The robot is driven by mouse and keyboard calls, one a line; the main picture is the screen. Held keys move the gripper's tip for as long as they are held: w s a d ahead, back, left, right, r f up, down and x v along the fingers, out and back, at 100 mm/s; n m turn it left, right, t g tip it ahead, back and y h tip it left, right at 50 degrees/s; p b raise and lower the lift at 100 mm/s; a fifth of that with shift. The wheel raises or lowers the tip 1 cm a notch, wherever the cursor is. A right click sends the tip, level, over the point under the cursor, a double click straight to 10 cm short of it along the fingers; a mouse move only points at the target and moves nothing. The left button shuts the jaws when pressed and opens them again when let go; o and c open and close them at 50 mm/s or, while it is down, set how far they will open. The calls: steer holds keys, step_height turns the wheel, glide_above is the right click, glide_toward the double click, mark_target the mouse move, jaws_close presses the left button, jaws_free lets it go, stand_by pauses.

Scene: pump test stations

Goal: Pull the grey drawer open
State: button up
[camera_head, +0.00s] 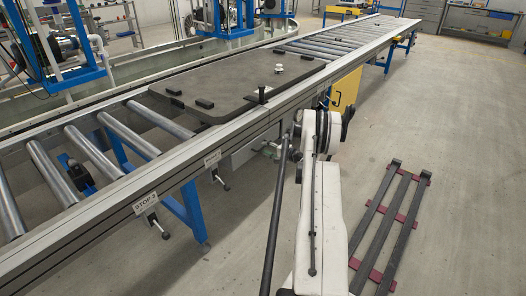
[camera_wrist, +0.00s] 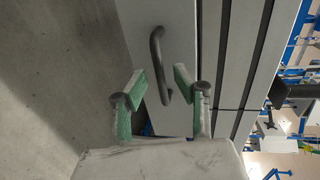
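In the wrist view a light grey panel (camera_wrist: 180,28), seemingly the drawer front, carries a dark curved bar handle (camera_wrist: 157,58). My gripper (camera_wrist: 160,79) is open, with its two green-padded fingers apart. The lower end of the handle shows between the fingertips, and its upper part reaches beyond them. I see no finger closed on the handle. I cannot tell how deep the handle sits between the fingers. In the head view the gripper and the handle cannot be made out behind my white arm and the conveyor.
In the head view a roller conveyor (camera_head: 110,190) bears a dark plate (camera_head: 235,82). A yellow box (camera_head: 346,91) stands below its far part. Dark bars on red strips (camera_head: 390,225) lie on the floor at right. The floor around them is mostly clear.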

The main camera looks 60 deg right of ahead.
steer(key=shift+x, duration=1.1)
steer(key=shift+c, duration=0.5)
jaws_close()
